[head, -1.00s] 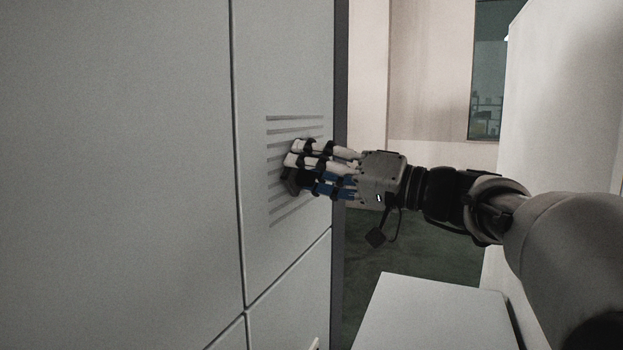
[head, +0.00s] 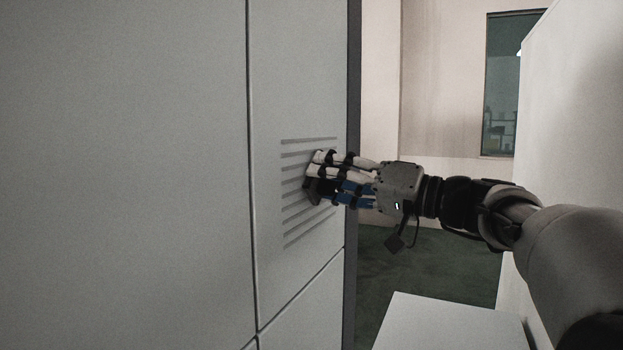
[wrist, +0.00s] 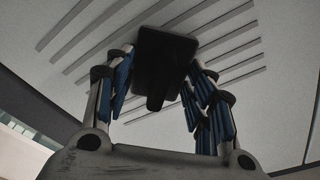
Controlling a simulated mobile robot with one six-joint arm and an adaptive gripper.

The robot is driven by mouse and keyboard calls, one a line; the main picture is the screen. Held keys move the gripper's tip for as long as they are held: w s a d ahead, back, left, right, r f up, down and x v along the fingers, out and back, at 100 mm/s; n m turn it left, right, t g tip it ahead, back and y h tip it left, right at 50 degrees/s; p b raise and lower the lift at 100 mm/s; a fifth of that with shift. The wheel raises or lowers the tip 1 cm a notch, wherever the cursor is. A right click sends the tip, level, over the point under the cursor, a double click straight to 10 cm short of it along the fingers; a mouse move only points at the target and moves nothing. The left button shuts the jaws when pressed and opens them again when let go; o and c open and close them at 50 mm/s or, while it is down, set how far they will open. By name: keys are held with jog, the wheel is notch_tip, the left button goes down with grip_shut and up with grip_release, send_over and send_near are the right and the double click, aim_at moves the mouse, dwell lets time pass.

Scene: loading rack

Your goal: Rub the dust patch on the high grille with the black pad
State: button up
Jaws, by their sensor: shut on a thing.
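The grille (head: 295,225) is a set of thin parallel slots in a pale grey upright panel; its slots also fill the upper wrist view (wrist: 95,38). The black pad (wrist: 165,58) is a dark block with a short stem, held between my fingers and facing the slots. In the head view the pad (head: 314,193) shows only partly behind my fingers. My gripper (head: 318,172) is shut on it, over the middle of the grille. The pad is against or very close to the panel; I cannot tell if it touches. I cannot make out the dust patch.
The panel's right edge (head: 354,120) is a dark vertical strip behind my fingers. A pale flat-topped box (head: 450,325) stands low at the front right. A white wall (head: 575,120) rises at the right. Green floor (head: 430,265) shows between.

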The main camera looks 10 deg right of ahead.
jog(key=w+d+p, duration=0.3)
jog(key=w+d, duration=0.1)
jog(key=w, duration=0.2)
jog(key=shift+d, duration=0.15)
dwell(0.6)
jog(key=shift+d, duration=0.1)
jog(key=shift+r+b+v, duration=0.1)
jog(key=shift+b+v, duration=0.35)
jog(key=shift+v, duration=0.95)
jog(key=shift+r+b+v, duration=0.15)
jog(key=shift+b+v, duration=0.25)
jog(key=shift+v, duration=1)
jog(key=shift+w+d, duration=0.15)
jog(key=shift+d, duration=0.05)
jog(key=v, duration=0.3)
jog(key=shift+w+r+b, duration=0.15)
jog(key=shift+b, duration=0.15)
